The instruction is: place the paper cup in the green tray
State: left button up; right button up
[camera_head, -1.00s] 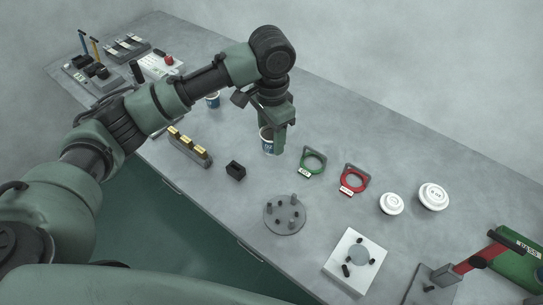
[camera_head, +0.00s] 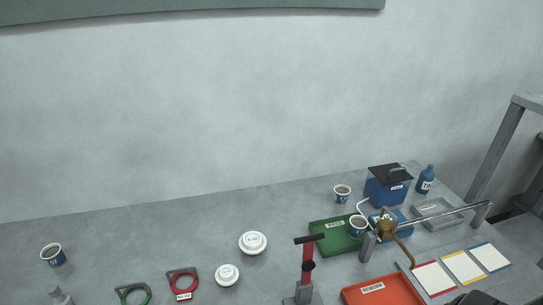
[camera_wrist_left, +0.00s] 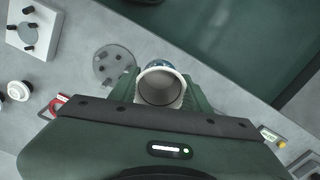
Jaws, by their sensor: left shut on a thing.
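In the left wrist view my left gripper (camera_wrist_left: 160,100) is shut on a paper cup (camera_wrist_left: 160,87), seen from above its open mouth. The cup is held between the two green fingers, and a bit of blue shows on its outside. The head view does not show this gripper clearly. The green tray (camera_head: 330,239), with a white label, lies at the right part of the table in the head view. A blue and white cup (camera_head: 358,226) shows at its right side; I cannot tell if it is inside. My right gripper is not in view.
Another cup (camera_head: 342,193) stands behind the tray, and one more (camera_head: 52,256) at far left. An orange tray (camera_head: 385,291) lies in front.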

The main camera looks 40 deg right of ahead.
aim_at(330, 241)
jog(key=k+z, duration=0.35)
jog(key=k+l+z, duration=0.15)
jog(key=z, duration=0.25)
jog(key=i+l+z, duration=0.1)
jog(key=l, duration=0.35)
jog(key=i+l+z, duration=0.1)
jog(key=i+l, duration=0.25)
jog(key=i+l+z, duration=0.1)
jog(key=i+l, duration=0.15)
jog(key=l, duration=0.25)
jog(key=i+l+z, duration=0.1)
jog(key=i+l, duration=0.2)
jog(key=l, duration=0.1)
